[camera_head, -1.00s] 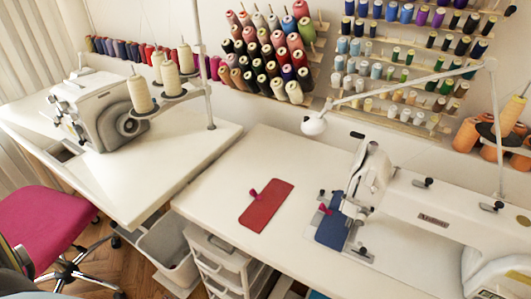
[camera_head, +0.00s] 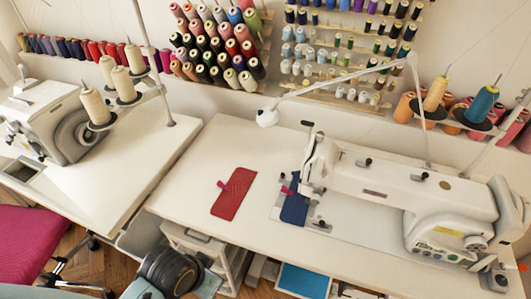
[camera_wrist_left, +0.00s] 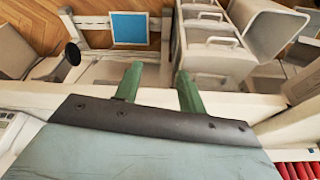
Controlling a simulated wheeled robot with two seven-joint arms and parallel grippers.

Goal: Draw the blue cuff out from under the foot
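The blue cuff (camera_head: 294,208) lies flat on the sewing table, its right edge by the needle and foot area of the white sewing machine (camera_head: 308,180). The foot itself is too small to make out clearly. A pink tab (camera_head: 286,190) stands at the cuff's left edge. My left gripper (camera_wrist_left: 158,75) shows in the left wrist view with two green fingers apart and nothing between them. It is over the table's front edge, away from the cuff, which is not seen there. My right gripper is in neither current view.
A red piece (camera_head: 233,193) with a pink tab lies left of the cuff, with bare tabletop around it. A drawer unit (camera_wrist_left: 215,50) and a blue panel (camera_wrist_left: 130,28) are below the table edge. A thin lamp arm (camera_head: 340,82) spans above the machine.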

